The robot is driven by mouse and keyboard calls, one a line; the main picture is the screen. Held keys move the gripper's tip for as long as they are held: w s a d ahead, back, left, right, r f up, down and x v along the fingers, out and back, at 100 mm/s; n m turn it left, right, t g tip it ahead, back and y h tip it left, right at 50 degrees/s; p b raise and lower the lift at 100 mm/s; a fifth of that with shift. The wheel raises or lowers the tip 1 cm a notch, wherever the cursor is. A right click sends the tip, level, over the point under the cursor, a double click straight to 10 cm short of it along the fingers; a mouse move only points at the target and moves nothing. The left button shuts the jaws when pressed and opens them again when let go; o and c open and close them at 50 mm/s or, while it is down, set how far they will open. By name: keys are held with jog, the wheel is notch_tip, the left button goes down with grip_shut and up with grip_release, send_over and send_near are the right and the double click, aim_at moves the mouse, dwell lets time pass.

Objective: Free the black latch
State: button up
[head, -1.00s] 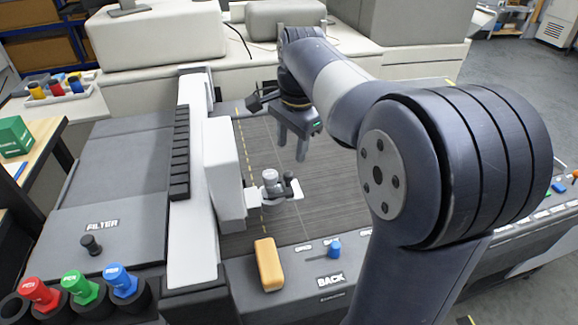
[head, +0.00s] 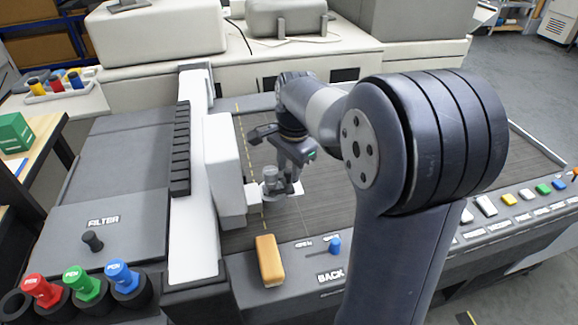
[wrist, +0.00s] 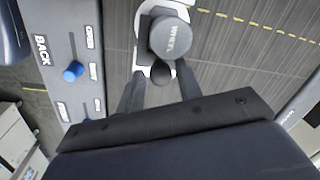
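A grey round wheel part marked WHEEL (wrist: 169,38) sits on a small white carriage (head: 252,200) that sticks out from the white gantry. A small dark knob (wrist: 161,75) beside the wheel looks like the black latch. My gripper (wrist: 160,84) is open, with one finger on each side of the latch; I cannot tell whether either finger touches it. In the head view, my gripper (head: 284,184) is down at the carriage and largely hides the latch. The grey wheel (head: 270,172) shows just left of the fingers.
A white gantry beam (head: 195,180) stands left of my gripper over the dark ribbed bed (head: 330,205). An orange block (head: 268,261) and a blue knob (head: 334,245) sit on the front panel. Red, green and blue pen holders (head: 82,284) stand at the front left.

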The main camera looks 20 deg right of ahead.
grip_shut()
jog(key=shift+d, duration=1.95)
jog(key=shift+o, duration=1.5)
grip_release()
jog(key=shift+d, duration=0.1)
notch_tip(320, 180, up, 11)
jog(key=s, duration=0.1)
jog(key=shift+d, duration=0.3)
jog(key=shift+f, duration=0.2)
